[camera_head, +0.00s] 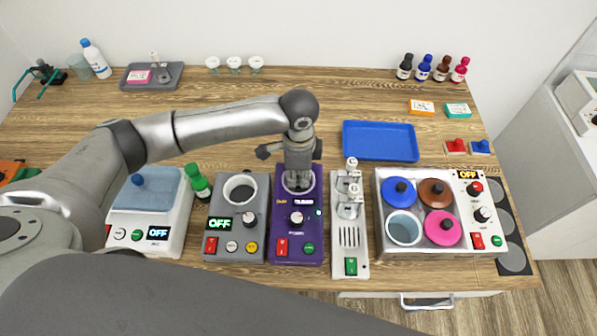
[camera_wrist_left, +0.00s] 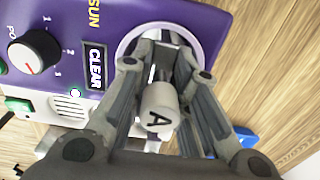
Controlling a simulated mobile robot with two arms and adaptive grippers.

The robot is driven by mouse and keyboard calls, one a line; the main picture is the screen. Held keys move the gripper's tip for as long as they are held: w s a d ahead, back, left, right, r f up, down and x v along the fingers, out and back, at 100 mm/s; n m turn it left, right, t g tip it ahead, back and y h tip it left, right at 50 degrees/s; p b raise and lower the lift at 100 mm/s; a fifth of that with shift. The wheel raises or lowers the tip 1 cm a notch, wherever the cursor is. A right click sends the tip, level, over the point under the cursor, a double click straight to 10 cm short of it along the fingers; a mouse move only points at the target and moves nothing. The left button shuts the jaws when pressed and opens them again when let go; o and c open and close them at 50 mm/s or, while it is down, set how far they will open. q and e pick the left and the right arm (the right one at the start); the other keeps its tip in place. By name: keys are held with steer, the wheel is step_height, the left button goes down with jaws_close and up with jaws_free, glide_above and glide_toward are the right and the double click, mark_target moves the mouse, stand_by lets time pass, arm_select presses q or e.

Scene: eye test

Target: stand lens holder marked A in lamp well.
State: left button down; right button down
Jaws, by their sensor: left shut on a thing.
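The lens holder marked A (camera_wrist_left: 160,97) shows in the left wrist view as a pale round-topped piece with a black letter A, between the fingers of my left gripper (camera_wrist_left: 170,68). My left gripper (camera_head: 299,172) is shut on it and points down over the purple lamp unit (camera_head: 297,248). The unit's pale round lamp well (camera_wrist_left: 127,43) is around and behind the fingertips. The holder's lower end and the well's inside are hidden by the fingers, so I cannot tell how deep it is. My right gripper is not in view.
A grey unit with a round well (camera_head: 239,189) stands close on the left. A pale stand with clear pieces (camera_head: 349,238) is close on the right. A silver unit with coloured lids (camera_head: 440,249) is further right. A blue tray (camera_head: 380,141) lies behind.

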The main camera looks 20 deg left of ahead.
arm_select(q)
steer(key=shift+f, duration=0.3)
steer(key=c, duration=1.3)
jaws_free()
steer(key=shift+o, duration=1.2)
steer(key=shift+s, duration=0.1)
